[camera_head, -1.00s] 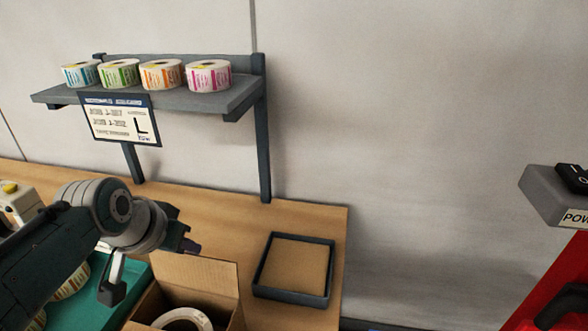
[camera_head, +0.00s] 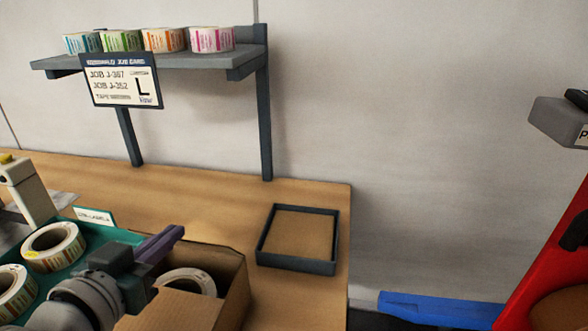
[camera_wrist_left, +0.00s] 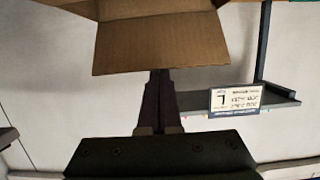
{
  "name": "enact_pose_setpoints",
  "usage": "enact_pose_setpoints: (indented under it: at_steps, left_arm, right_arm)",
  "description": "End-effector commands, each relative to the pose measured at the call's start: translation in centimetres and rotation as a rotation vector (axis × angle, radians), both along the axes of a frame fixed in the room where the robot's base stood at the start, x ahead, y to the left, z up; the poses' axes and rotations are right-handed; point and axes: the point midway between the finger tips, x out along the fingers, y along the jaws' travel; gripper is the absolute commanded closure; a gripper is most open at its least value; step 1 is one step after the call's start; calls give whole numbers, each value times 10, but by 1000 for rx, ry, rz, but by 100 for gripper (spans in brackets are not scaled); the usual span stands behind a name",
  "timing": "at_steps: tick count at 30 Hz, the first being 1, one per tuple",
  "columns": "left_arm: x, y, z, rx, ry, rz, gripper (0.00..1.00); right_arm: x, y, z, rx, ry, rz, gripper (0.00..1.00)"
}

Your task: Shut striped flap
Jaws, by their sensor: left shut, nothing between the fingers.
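An open cardboard box (camera_head: 236,292) stands at the lower middle of the head view, with a white roll (camera_head: 190,281) inside. A plain cardboard flap (camera_head: 172,311) shows at its near side. I make out no stripes on the cardboard. My left gripper (camera_head: 168,238) is shut and empty, its dark purple fingers at the box's far left side. In the left wrist view, the shut fingers (camera_wrist_left: 161,84) point towards a cardboard flap (camera_wrist_left: 160,45), which hides their tips. I cannot tell whether they touch it. My right gripper is not in view.
A teal tray (camera_head: 92,239) with label rolls lies left of the box. An empty dark-rimmed tray (camera_head: 297,267) stands to its right. A shelf (camera_head: 150,60) with rolls and a job card (camera_head: 121,81) is behind. A red machine (camera_head: 548,245) is far right.

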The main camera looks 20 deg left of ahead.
Motion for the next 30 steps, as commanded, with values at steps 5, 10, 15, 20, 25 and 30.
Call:
enact_pose_setpoints:
  at_steps: [5,10,15,20,25,30]
  left_arm:
    - [-10,-3,-20,27,-113,-1,100]
    - [-19,-5,-32,58,-242,0,100]
    - [-25,-6,-37,88,-363,0,100]
    - [-30,-7,-41,95,-403,0,100]
    - [-32,-8,-44,96,-401,1,100]
    - [-33,-8,-45,96,-400,1,100]
  right_arm:
    - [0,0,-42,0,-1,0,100]
    - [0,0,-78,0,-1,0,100]
    - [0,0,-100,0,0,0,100]
    - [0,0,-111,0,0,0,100]
    - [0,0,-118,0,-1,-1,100]
    - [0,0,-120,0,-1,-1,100]
